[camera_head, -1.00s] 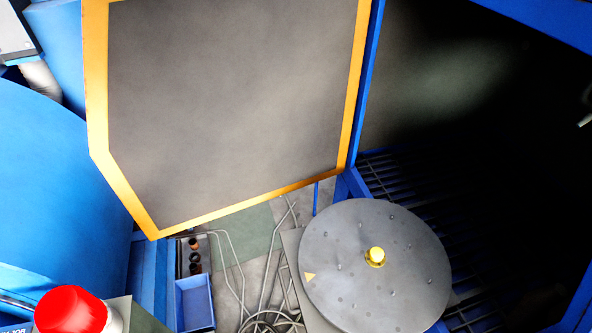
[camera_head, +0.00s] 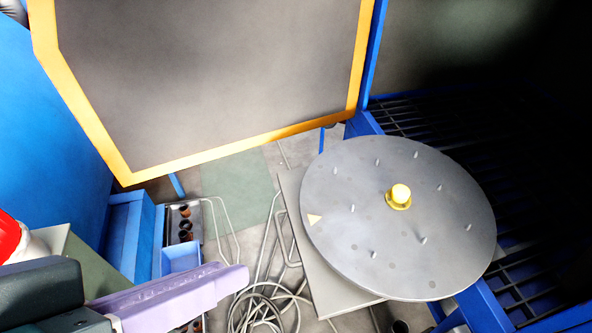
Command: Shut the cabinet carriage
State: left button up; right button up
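The cabinet (camera_head: 370,60) stands at the right with a blue frame and a dark inside with a slatted grate (camera_head: 420,117). Its grey door (camera_head: 210,70) with an orange edge hangs open to the left. The carriage shows as a round grey turntable (camera_head: 345,250) with small pegs and a yellow centre knob, out in front of the cabinet opening. My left gripper (camera_head: 235,277) comes in at the lower left, a lilac finger on a dark hand, left of the turntable and apart from it in the picture. Its opening is unclear. My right gripper is out of view.
A red-topped part (camera_head: 10,235) is at the left edge. A blue machine body (camera_head: 50,130) and a small blue bin (camera_head: 181,257) stand at the left. Looped cables (camera_head: 262,305) lie on the floor below the turntable. Some floor (camera_head: 235,185) under the door is clear.

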pick_arm(q)
jog(key=d+f+h+b, duration=0.1)
jog(key=f+b, duration=0.2)
jog(key=f, duration=0.1)
jog(key=d+f+n+t+h+b, duration=0.1)
jog(key=f+b, duration=0.3)
jog(key=d+f+n+b, duration=0.1)
jog(key=f+b, duration=0.2)
jog(key=b, duration=0.1)
jog(key=shift+w+f+t+h, duration=0.15)
jog(key=shift+f+t+h, duration=0.15)
jog(key=shift+f+h, duration=0.1)
grip_shut()
jog(key=n+t+b, duration=0.6)
jog(key=n+b, duration=0.5)
jog(key=b, duration=1.8)
send_near(306, 275)
jog(key=w, duration=0.4)
jog(key=shift+w+d+f+p, duration=0.15)
jog(key=shift+w+d+p, duration=0.05)
jog(key=shift+d, duration=0.4)
jog(key=shift+w+d+f+p, duration=0.1)
jog(key=shift+w+d+p, duration=0.1)
jog(key=shift+d, duration=0.75)
jog(key=shift+w, duration=0.1)
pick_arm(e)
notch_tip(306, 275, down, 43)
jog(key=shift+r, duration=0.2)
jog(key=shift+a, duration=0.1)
